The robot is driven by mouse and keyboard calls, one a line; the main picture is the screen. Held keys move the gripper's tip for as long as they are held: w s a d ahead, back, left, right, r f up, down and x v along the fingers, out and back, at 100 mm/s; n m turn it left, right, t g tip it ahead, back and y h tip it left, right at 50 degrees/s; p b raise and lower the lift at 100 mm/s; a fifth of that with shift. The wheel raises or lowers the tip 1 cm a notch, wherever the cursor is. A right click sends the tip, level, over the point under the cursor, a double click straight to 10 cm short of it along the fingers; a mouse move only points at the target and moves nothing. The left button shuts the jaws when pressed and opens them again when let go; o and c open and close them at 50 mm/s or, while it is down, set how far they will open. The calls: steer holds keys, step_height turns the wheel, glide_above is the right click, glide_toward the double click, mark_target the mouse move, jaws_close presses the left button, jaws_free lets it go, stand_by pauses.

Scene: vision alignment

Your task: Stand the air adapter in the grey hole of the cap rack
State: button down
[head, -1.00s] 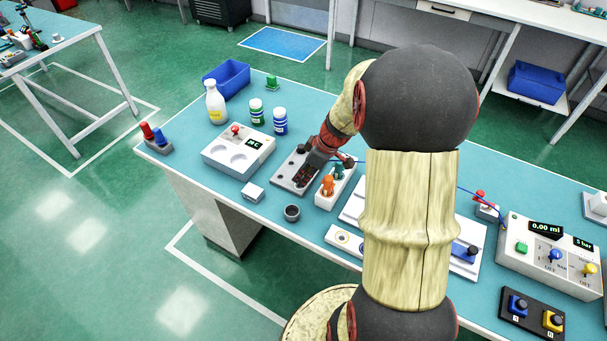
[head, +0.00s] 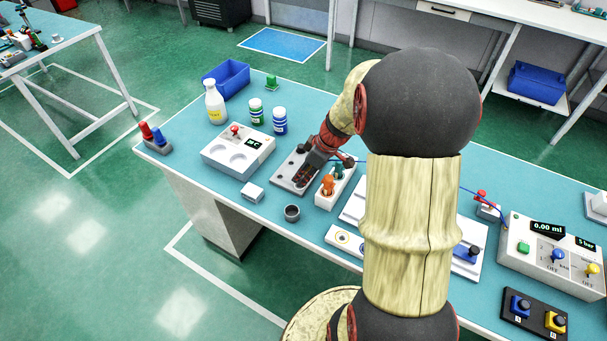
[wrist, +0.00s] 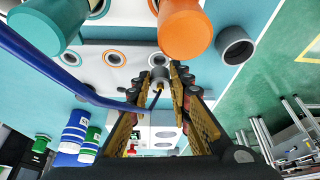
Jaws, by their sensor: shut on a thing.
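The cap rack (wrist: 90,72) is a pale plate with several ringed holes. The rack (head: 284,181) also shows in the head view, partly under my arm. My gripper (wrist: 159,84) is shut on the air adapter (wrist: 158,74), a small grey piece at the fingertips. The adapter overlaps the near side of the grey hole in the wrist view; I cannot tell whether it is in it. In the head view my gripper (head: 302,175) is low over the rack and hides the adapter.
A white box (head: 323,203) with orange and teal caps stands right beside the gripper. A blue hose (wrist: 75,88) crosses left of the fingers. A grey cup (head: 292,212) and a white block (head: 252,191) stand in front. A white instrument (head: 225,160) is to the left.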

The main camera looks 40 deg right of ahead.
steer(key=shift+f+b, duration=1.3)
steer(key=shift+b, duration=0.6)
stand_by(1.3)
steer(key=c, duration=1.6)
jaws_free()
steer(key=shift+o, duration=0.9)
steer(key=shift+o, duration=1.4)
steer(key=shift+r, duration=0.1)
step_height(320, 180, up, 7)
steer(key=p, duration=0.3)
